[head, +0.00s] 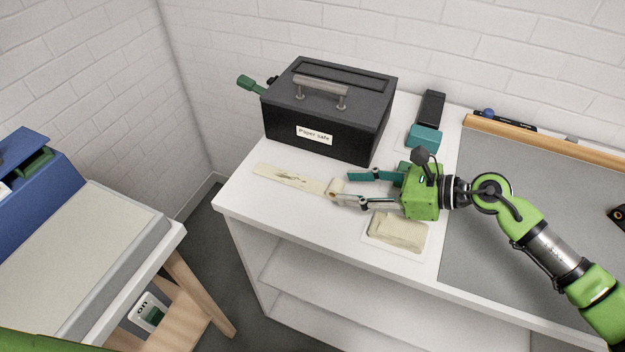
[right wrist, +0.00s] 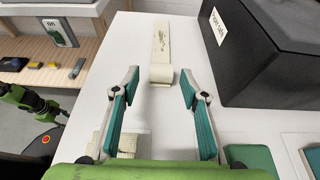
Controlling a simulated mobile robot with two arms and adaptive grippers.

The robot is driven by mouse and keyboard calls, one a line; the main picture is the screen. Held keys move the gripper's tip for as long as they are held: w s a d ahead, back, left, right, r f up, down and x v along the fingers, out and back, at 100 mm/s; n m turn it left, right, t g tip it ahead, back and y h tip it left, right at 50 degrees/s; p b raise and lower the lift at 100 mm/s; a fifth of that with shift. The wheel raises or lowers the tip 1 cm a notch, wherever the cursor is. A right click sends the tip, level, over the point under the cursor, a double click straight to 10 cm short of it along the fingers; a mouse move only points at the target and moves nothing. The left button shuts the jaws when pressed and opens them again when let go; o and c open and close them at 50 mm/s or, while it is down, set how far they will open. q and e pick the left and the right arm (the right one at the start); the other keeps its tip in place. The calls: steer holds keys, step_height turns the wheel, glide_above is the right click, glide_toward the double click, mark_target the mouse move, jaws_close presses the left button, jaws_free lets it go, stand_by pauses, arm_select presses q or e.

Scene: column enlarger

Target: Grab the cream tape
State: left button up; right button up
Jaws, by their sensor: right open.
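The cream tape (head: 290,178) lies on the white worktop as a flat strip with dark marks, with a small roll at its right end. In the right wrist view the tape (right wrist: 161,45) runs away from me, its roll end nearest. My right gripper (head: 343,187) is open, its two green-padded fingers pointing left at the roll. In the right wrist view the right gripper (right wrist: 157,76) has its fingertips on either side of the roll end, with gaps on both sides. I cannot tell its exact height over the worktop.
The black paper safe (head: 328,110) stands just behind the tape. A folded cream cloth (head: 398,231) lies in front of my right gripper. A teal and black item (head: 426,125) stands behind it. The worktop's left edge is close to the tape's far end.

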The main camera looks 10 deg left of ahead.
mark_target(342, 186)
steer(key=p+x, duration=0.1)
steer(key=x, duration=0.3)
steer(key=shift+w+a+f, duration=0.2)
steer(key=c, duration=1.1)
steer(key=shift+d+r, duration=0.1)
